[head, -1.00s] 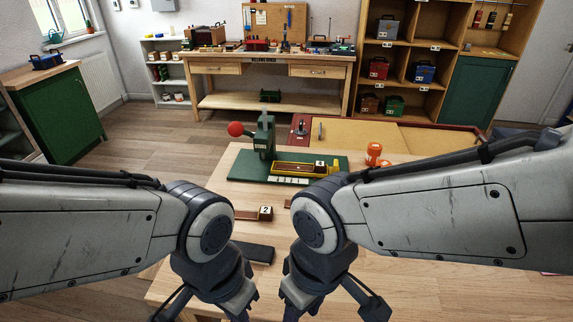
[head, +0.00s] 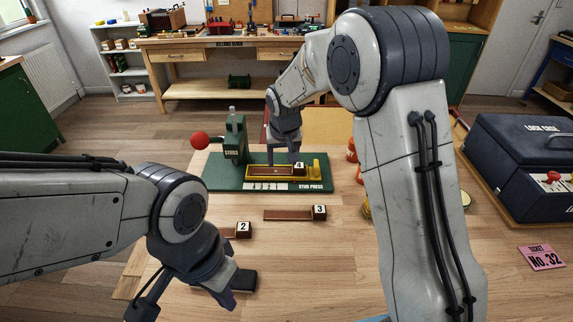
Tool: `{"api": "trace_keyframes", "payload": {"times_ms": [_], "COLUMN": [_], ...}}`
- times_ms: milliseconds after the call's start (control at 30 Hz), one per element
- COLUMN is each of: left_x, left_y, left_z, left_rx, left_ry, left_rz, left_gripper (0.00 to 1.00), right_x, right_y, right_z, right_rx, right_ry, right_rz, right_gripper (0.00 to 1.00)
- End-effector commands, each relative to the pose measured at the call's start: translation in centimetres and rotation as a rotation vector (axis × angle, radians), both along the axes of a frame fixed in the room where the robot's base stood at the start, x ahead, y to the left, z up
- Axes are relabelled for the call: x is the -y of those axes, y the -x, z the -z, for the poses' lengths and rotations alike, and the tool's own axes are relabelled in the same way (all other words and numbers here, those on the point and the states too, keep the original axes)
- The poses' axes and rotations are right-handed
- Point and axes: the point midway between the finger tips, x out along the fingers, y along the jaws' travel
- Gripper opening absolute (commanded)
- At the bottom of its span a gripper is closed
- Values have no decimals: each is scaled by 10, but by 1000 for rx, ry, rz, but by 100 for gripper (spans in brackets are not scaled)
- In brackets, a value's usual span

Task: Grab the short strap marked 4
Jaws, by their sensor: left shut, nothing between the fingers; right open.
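The short strap marked 4 (head: 272,170) lies in the yellow bed of the green stud press (head: 320,184), with its numbered block (head: 299,169) at the right end. My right gripper (head: 293,159) is over the far side of the bed, pointing down, just left of the block. It is open; whether its fingers touch the strap cannot be told. My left gripper (head: 228,298) is shut and empty, low over the near table, close to a dark block (head: 243,281).
Strap 3 (head: 290,214) and strap 2 (head: 243,230) lie on the wooden table in front of the press. The press's red ball (head: 200,140) stands out at left. A dark case (head: 525,165) and a pink ticket (head: 541,257) are at right.

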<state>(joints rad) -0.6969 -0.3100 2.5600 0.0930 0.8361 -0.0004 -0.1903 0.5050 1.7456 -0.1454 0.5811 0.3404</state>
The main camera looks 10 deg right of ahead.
Motion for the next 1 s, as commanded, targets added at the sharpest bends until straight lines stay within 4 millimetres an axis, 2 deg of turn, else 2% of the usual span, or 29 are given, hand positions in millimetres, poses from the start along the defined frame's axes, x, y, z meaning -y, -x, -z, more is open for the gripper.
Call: {"api": "trace_keyframes", "payload": {"times_ms": [33,100,200,367,533,767,1000], "left_x": [0,0,0,0,0,0,0], "left_y": [0,0,0,0,0,0,0], "left_z": [-2,-3,-3,-7,-11,-15,-28], "left_rx": [0,0,0,0,0,0,0], "left_ry": [0,0,0,0,0,0,0], "left_rz": [0,0,0,0,0,0,0], "left_gripper": [0,0,0,0,0,0,0], "right_x": [19,37,55,66,69,70,75], "right_y": [-22,-44,-62,-75,-84,-91,-104], "right_z": [11,21,30,48,72,87,118], "right_rx": [14,38,60,67,67,68,67], "right_ry": [2,1,2,2,3,2,1], "right_rz": [49,98,140,160,160,160,158], "right_gripper": [65,65,65,65,65,65,65]}}
